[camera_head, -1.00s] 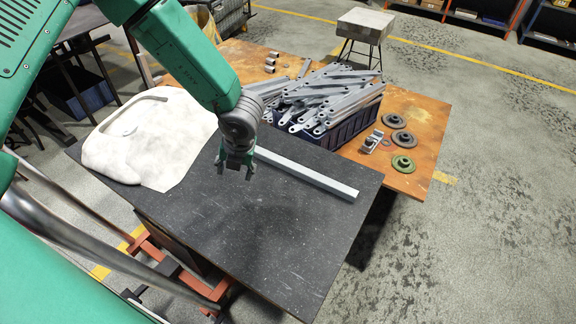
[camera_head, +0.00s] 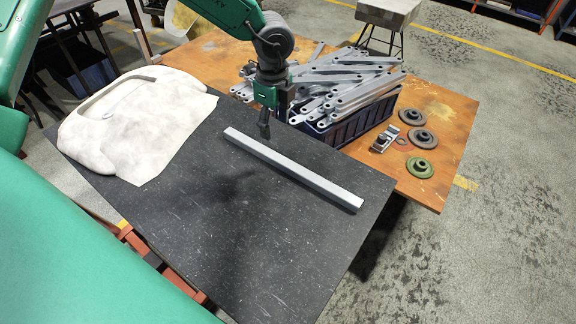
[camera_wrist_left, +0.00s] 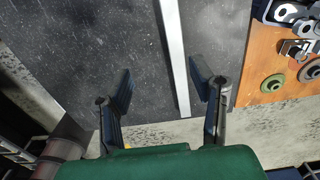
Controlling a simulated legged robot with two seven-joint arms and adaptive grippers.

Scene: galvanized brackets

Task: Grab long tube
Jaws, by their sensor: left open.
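The long tube (camera_head: 295,169) is a straight grey metal bar lying on the black tabletop. It runs from upper left to lower right, and all of it shows in the head view. My left gripper (camera_head: 266,124) points down above the far side of the tube, near the crate, and holds nothing. In the left wrist view my left gripper (camera_wrist_left: 160,70) is open with its fingers wide apart. The tube (camera_wrist_left: 175,58) runs lengthwise through the gap there, nearer the right finger, and its near end shows. My right gripper is not in view.
A blue crate (camera_head: 345,131) heaped with galvanized brackets (camera_head: 340,85) stands on the orange table (camera_head: 440,105) just behind the gripper. Round discs (camera_head: 422,138) and a small clamp-like part (camera_head: 384,140) lie beside it. A pale moulded piece (camera_head: 130,125) covers the black tabletop's left end. The tabletop's front (camera_head: 260,240) is clear.

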